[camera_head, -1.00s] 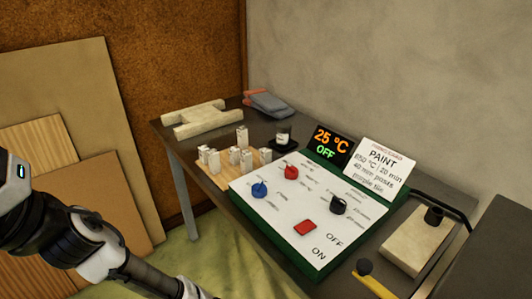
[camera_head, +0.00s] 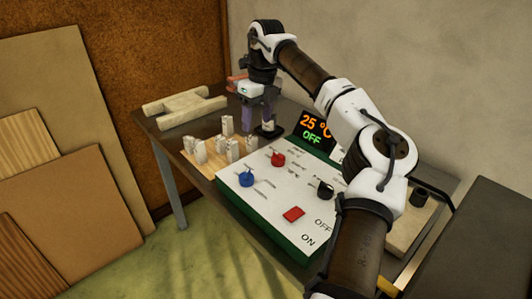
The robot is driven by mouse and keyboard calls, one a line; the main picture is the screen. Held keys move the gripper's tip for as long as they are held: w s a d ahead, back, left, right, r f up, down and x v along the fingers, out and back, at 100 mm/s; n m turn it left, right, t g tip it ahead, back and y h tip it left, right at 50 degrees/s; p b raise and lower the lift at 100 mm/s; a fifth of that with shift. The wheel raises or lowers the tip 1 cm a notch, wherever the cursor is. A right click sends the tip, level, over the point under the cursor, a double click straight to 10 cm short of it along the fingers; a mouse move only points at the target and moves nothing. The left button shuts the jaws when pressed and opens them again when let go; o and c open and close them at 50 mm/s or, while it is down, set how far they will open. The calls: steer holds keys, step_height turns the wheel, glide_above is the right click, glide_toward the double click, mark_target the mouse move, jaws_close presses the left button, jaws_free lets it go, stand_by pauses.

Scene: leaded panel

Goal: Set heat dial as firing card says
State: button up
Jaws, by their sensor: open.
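The control box has a sloped white panel (camera_head: 265,200) with a red dial (camera_head: 278,159), a blue dial (camera_head: 246,179) and a black dial (camera_head: 325,190). The small labels are too blurred to tell which dial is for heat. The display (camera_head: 315,130) reads 25 °C and OFF. My arm hides nearly all of the firing card; one second ago it showed PAINT, a temperature ending in 50 °C and 20 min, with a blurred first digit. My gripper (camera_head: 258,118) is open, pointing down behind the panel, above and left of the display, apart from the dials.
A red switch (camera_head: 293,214) sits low on the panel by ON and OFF. A wooden block with several pale pegs (camera_head: 228,145) stands left of the box. A wooden frame (camera_head: 178,108) lies at the back left.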

steer(key=r+m+h, duration=0.1)
steer(key=r, duration=0.1)
glide_above(278, 154)
step_height(278, 154, down, 14)
steer(key=p, duration=0.3)
steer(key=shift+s+f, duration=0.15)
steer(key=shift+c, duration=0.3)
steer(key=c, duration=0.9)
steer(key=shift+c, duration=0.2)
